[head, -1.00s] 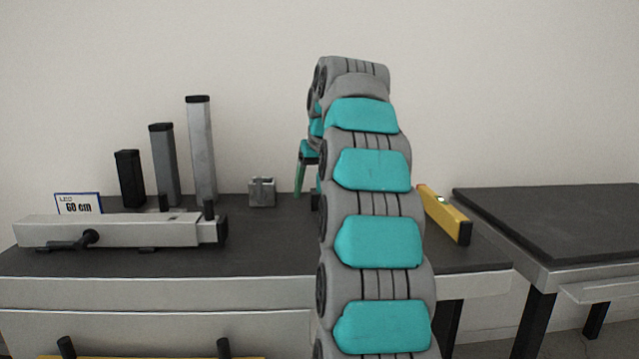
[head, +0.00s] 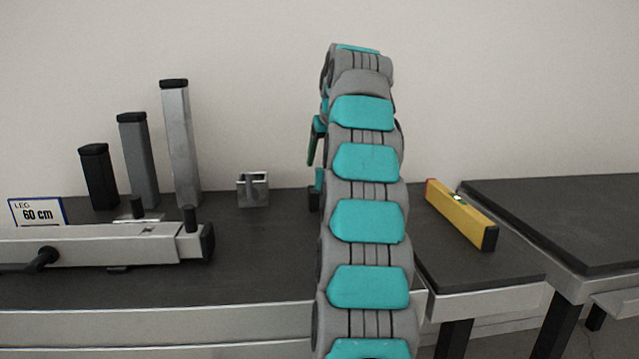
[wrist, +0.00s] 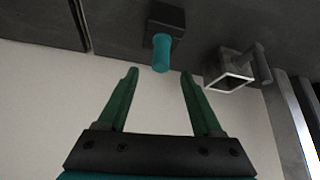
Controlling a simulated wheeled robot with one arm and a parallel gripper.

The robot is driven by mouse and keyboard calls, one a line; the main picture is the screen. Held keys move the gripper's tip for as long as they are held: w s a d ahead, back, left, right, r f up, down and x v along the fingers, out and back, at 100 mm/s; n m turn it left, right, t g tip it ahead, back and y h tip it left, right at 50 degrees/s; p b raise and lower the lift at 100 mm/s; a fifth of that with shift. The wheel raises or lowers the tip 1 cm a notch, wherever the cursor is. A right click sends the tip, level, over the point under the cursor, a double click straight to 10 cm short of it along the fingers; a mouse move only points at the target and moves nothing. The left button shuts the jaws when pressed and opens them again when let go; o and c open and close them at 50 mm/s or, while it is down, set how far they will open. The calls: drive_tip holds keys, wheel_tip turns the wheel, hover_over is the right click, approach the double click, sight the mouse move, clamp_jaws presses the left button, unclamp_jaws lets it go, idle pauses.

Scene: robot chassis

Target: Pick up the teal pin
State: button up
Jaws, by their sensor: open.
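The teal pin (wrist: 161,50) sticks out of a dark block (wrist: 168,18) at the top of the wrist view. In the head view the pin (head: 319,178) is a small teal patch above the black block (head: 313,198), mostly hidden by my arm. My gripper (wrist: 160,72) is open and empty, with its green fingers pointing toward the pin. The pin's free end lies close to the line between the fingertips, roughly centred. I cannot tell the remaining distance. In the head view one green finger (head: 312,145) shows left of my arm, above the block.
A square metal bracket (head: 253,189) stands left of the block; it is close to the right finger in the wrist view (wrist: 231,74). Upright posts (head: 181,145), a metal leg (head: 110,246) and a "60 cm" sign (head: 37,211) are left. A yellow level (head: 461,213) lies right.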

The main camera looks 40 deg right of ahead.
sight(320, 169)
drive_tip(key=shift+x, duration=2.65)
drive_tip(key=shift+a, duration=0.1)
clamp_jaws()
